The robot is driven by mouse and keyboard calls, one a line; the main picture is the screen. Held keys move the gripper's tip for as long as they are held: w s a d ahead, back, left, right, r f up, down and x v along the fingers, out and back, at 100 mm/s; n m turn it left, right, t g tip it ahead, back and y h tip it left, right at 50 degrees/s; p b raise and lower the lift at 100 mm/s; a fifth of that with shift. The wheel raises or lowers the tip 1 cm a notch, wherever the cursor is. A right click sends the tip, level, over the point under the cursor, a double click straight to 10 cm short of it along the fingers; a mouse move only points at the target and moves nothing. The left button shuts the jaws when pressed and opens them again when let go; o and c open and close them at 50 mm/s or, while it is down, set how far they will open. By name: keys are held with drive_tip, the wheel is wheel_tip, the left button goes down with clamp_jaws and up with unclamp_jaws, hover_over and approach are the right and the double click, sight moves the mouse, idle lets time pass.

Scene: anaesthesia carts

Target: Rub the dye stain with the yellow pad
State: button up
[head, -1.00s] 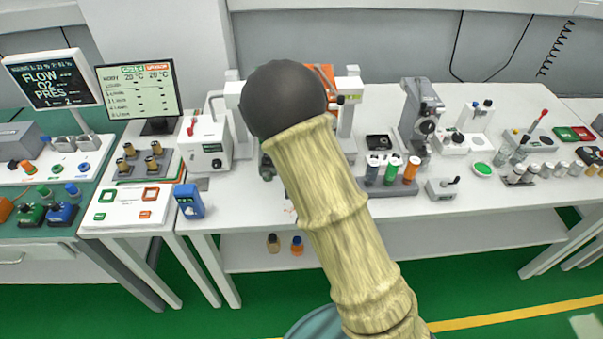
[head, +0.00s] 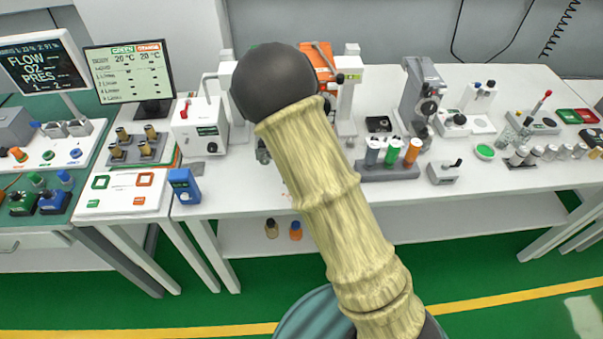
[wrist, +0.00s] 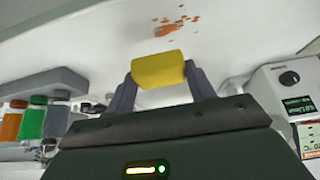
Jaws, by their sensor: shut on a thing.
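My gripper (wrist: 158,85) is shut on the yellow pad (wrist: 158,69), which sits between its two dark fingers in the wrist view. The dye stain (wrist: 174,25) is a scatter of orange-red spots on the white bench top, beyond the pad in that view. The pad looks apart from the stain; I cannot tell its height above the bench. In the head view my arm hides the gripper and the pad. A few faint orange specks of the stain (head: 286,195) show left of the arm near the bench's front edge.
The white bench (head: 240,200) has clear room along its front. A rack with grey, green and orange bottles (head: 390,172) stands right of my arm. A blue device (head: 184,186) and a white instrument (head: 200,127) stand to the left. Two small bottles (head: 295,230) sit on the lower shelf.

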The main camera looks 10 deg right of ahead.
sight(282, 196)
wheel_tip(282, 196, down, 6)
drive_tip(key=b, duration=0.3)
drive_tip(key=shift+r, duration=0.25)
drive_tip(key=shift+a+r, duration=0.25)
drive_tip(key=shift+c, duration=0.5)
drive_tip(key=shift+a+f, duration=0.2)
drive_tip(key=shift+a, duration=0.1)
drive_tip(key=shift+c, duration=0.3)
drive_tip(key=a, duration=0.2)
drive_tip(key=shift+a, duration=0.4)
drive_tip(key=shift+a+p, duration=0.4)
drive_tip(key=shift+a, duration=1.2)
drive_tip(key=shift+d+f, duration=0.1)
drive_tip(key=shift+d, duration=0.3)
drive_tip(key=shift+w+d, duration=0.15)
drive_tip(key=shift+d, duration=1.55)
drive_tip(key=d, duration=0.2)
drive_tip(key=shift+s+d+b, duration=0.2)
drive_tip(key=shift+d+b, duration=0.1)
drive_tip(key=shift+d, duration=0.05)
drive_tip(key=shift+d+r, duration=0.25)
wheel_tip(282, 196, up, 3)
drive_tip(key=shift+a+r+p, duration=0.15)
drive_tip(key=shift+r+p, duration=0.05)
drive_tip(key=shift+p, duration=0.95)
drive_tip(key=shift+r+p, duration=0.55)
drive_tip(key=shift+r, duration=0.1)
drive_tip(key=shift+r+p, duration=1.05)
drive_tip(key=shift+r, duration=0.5)
